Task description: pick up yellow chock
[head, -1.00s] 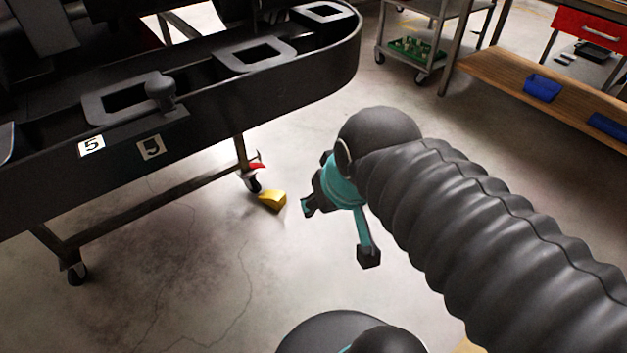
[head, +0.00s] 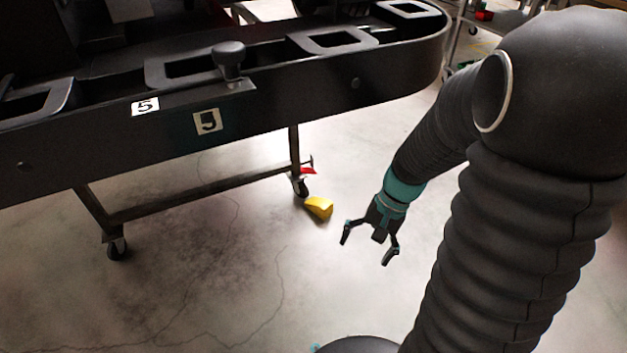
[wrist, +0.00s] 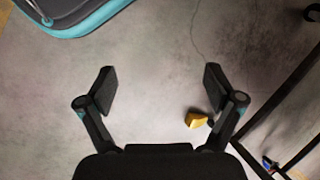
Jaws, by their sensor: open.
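The yellow chock (head: 319,208) is a small wedge on the concrete floor, close to a caster of the kart stand. It also shows in the wrist view (wrist: 197,120), beside the inner side of the right finger. My gripper (head: 369,248) is open and empty, to the right of the chock and apart from it in the head view. In the wrist view its fingers (wrist: 158,88) are spread over bare floor, with the chock off to the right, nearer the gripper's base.
A red pedal (head: 308,171) is at the caster. Open floor (head: 200,290) lies in front. A trolley stands at the back right.

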